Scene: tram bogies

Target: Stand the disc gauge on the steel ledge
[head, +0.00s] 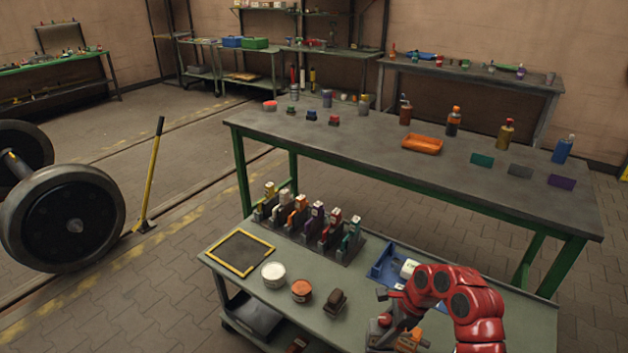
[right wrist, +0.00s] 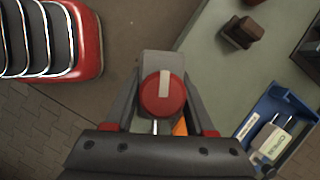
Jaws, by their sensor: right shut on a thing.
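My right gripper (head: 383,328) is over the near edge of the grey-green cart, at the lower right of the head view. In the right wrist view, its two fingers (right wrist: 163,97) close in on a grey piece with a round red disc face (right wrist: 163,94) crossed by a pale stripe. I take this piece to be the disc gauge, and the gripper is shut on it. The red disc also shows small in the head view (head: 384,320). An orange part (right wrist: 180,127) shows behind it. I cannot pick out the steel ledge for certain. My left gripper is not in view.
On the cart stand a rack (head: 318,240) of several coloured tools, a yellow-edged mat (head: 240,252), a white tin (head: 273,274), an orange tin (head: 301,290), a brown block (head: 335,302) and a blue tray (head: 385,265). A green-legged bench (head: 330,137) stands behind.

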